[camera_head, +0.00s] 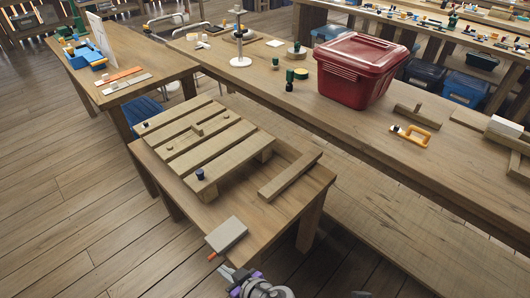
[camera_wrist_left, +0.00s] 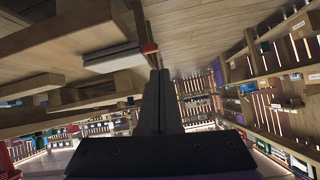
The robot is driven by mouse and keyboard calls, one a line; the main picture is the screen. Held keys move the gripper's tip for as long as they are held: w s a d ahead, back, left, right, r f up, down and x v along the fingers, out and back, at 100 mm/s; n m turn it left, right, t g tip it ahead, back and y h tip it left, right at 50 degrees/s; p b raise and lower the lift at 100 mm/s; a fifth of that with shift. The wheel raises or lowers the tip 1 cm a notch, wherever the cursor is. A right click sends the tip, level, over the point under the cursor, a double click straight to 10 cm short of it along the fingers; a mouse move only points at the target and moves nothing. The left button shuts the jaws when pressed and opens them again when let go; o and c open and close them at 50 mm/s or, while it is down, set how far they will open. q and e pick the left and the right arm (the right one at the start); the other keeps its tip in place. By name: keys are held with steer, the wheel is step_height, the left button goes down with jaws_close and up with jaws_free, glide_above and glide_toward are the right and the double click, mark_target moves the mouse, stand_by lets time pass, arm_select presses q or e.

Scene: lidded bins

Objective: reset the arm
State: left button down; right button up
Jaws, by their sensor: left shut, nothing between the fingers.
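My left gripper (camera_head: 229,274) shows at the bottom of the head view, just off the front edge of the low wooden table (camera_head: 163,178). In the left wrist view its dark fingers (camera_wrist_left: 154,98) are together with nothing between them. A grey flat block with a reddish-orange end (camera_head: 228,235) lies at the table's near corner, close to the gripper but apart from it. It also shows in the left wrist view (camera_wrist_left: 113,60). My right gripper is not in view.
A slatted wooden pallet (camera_head: 205,140) and a loose plank (camera_head: 290,174) lie on the low table. A long bench (camera_head: 262,88) behind holds a red lidded bin (camera_head: 352,80) and small items. Wooden floor (camera_head: 60,190) is clear at the left.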

arm_select(q)
steer(key=s+a+r+m+g+h, duration=0.2)
steer(key=s+a+m+h, duration=0.4)
steer(key=s+m+h, duration=0.15)
step_height(320, 180, up, 16)
steer(key=w+p, duration=0.3)
steer(key=p, duration=1.1)
steer(key=shift+d+r+m+t+h+p, duration=0.2)
steer(key=shift+m+t+h+p, duration=0.1)
steer(key=shift+m+h+p, duration=0.15)
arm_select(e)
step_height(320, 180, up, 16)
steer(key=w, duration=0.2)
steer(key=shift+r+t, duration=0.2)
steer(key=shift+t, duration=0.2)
arm_select(q)
steer(key=shift+s, duration=0.2)
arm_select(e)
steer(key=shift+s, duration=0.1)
